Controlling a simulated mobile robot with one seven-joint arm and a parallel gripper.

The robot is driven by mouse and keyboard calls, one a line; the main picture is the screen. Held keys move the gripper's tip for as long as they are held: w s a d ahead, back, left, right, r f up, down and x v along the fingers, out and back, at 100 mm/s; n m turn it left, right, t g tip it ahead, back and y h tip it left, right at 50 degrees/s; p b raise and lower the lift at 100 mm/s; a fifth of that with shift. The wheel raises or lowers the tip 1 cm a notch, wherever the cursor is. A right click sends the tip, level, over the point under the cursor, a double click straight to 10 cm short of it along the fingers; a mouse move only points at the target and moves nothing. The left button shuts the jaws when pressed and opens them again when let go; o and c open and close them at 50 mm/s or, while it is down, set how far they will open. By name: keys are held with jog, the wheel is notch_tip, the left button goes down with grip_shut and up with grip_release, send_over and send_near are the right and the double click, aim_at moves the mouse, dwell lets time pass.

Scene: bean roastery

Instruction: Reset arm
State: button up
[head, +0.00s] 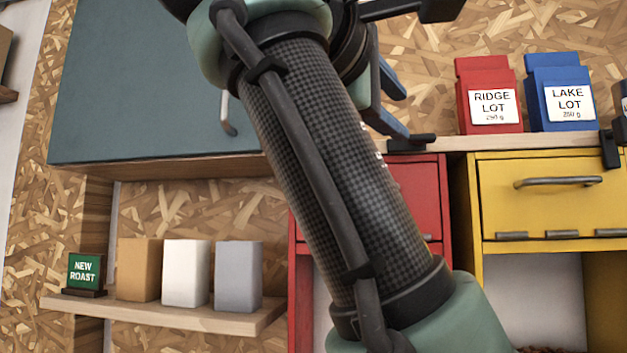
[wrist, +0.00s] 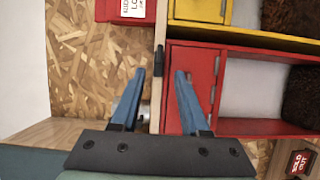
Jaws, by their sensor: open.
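My gripper (wrist: 158,102) shows in the wrist view with its two blue fingers spread apart and nothing between them. It hovers in front of the shelf edge and the red cabinet (wrist: 197,72). In the head view my arm crosses the middle of the picture, and part of the blue fingers shows behind it near the shelf, left of the red bag. The arm hides part of the red cabinet (head: 419,185) and of the wall.
A red RIDGE LOT bag (head: 489,95) and a blue LAKE LOT bag (head: 560,92) stand on the upper shelf above a yellow drawer (head: 540,195). A teal panel (head: 140,80) is at upper left. Below it, a shelf (head: 190,314) holds three plain bags and a NEW ROAST sign (head: 84,271).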

jog(key=w+a+f+m+t+y+b, duration=0.2)
jog(key=w+a+f+t+y+b, duration=0.2)
jog(key=a+f+t+y, duration=0.55)
jog(key=s+a+f+m+t+y+b, duration=0.1)
jog(key=s+f+m+t, duration=0.3)
jog(key=s+f+m, duration=0.4)
jog(key=s+f+y+b, duration=0.1)
jog(key=s+f, duration=0.3)
jog(key=s, duration=0.3)
jog(key=shift+a+b, duration=0.3)
jog(key=shift+b, duration=0.05)
jog(key=shift+c, duration=0.3)
